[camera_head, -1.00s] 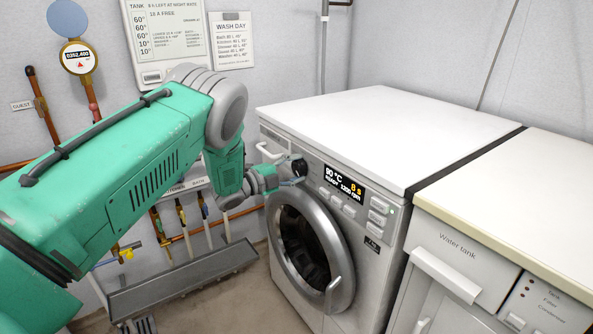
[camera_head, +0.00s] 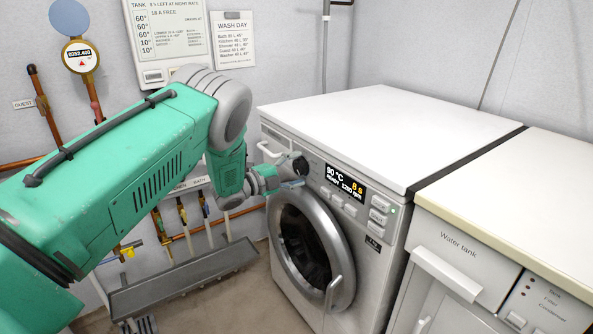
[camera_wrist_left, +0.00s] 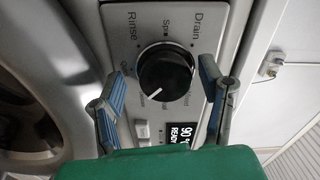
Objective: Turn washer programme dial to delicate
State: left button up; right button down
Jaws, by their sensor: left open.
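The washer (camera_head: 330,101) is white, with a round grey-rimmed door. Its black programme dial (camera_head: 301,165) is partly behind my left gripper (camera_head: 291,181) in the head view. In the left wrist view the dial (camera_wrist_left: 166,72) sits between the two open blue-padded fingers of my left gripper (camera_wrist_left: 163,86), with a visible gap on each side. The dial's white pointer line points down and slightly left in that view. Drain, Spin and Rinse can be read around it; other labels are too small or hidden. The display (camera_head: 345,181) reads 90 °C, READY, 1200 rpm, 8 s. My right gripper is not in view.
The washer door (camera_head: 316,245) is shut below the dial. A detergent drawer handle (camera_head: 268,151) is to the dial's left. A water tank unit (camera_head: 466,262) stands at the right. Pipes and valves (camera_head: 182,211) line the wall behind my arm.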

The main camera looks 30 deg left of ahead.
pick_arm(q)
jog(key=shift+s+a, duration=0.1)
jog(key=shift+s, duration=0.15)
jog(key=v, duration=1.1)
jog(key=shift+s, duration=0.15)
jog(key=shift+a+f, duration=0.1)
jog(key=shift+f, duration=0.05)
